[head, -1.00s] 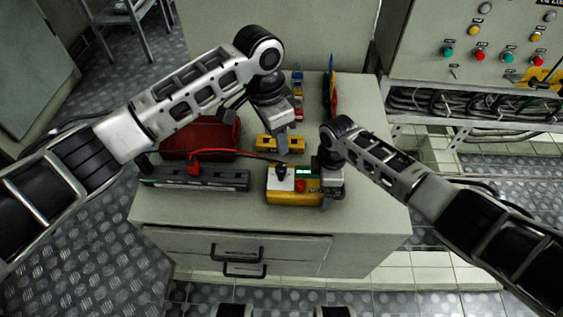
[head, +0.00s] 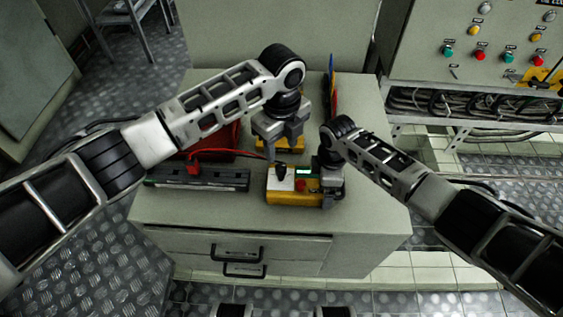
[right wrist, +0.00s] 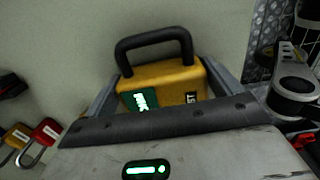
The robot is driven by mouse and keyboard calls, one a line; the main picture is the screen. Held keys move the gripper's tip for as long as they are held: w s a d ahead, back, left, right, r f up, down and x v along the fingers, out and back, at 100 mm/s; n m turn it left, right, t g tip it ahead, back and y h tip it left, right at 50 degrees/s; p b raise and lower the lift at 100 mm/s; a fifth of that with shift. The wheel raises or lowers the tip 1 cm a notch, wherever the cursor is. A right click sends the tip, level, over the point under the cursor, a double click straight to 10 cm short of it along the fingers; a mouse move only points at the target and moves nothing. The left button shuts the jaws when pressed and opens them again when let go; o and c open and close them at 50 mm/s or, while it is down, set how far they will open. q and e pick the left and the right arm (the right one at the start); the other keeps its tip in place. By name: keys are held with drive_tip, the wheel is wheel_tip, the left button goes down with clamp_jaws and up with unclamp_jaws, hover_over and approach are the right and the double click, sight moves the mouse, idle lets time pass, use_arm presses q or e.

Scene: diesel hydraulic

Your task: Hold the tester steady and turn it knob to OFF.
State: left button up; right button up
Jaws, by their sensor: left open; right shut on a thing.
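The tester (head: 285,197) is a yellow box on the cabinet top, with a white panel, a black knob (head: 281,173), a small lit green display and a red button. My right gripper (head: 329,180) is shut on its right end. In the right wrist view the yellow body of the tester (right wrist: 165,76) sits between the fingers, with a black loop handle. My left gripper (head: 281,150) is open, pointing down, just behind and above the knob, apart from it as far as I can tell. The knob's exact pointing direction is too small to read.
A grey strip-shaped unit (head: 200,178) with a red cable lies left of the tester. A dark red bin (head: 222,142), partly hidden by my left arm, stands behind it. A yellow block (head: 291,148) is behind the tester. The cabinet's front (head: 230,212) is clear.

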sight(281, 167)
use_arm(q)
wheel_tip(281, 167, down, 7)
drive_tip(key=shift+f, duration=0.2)
drive_tip(key=c, duration=1)
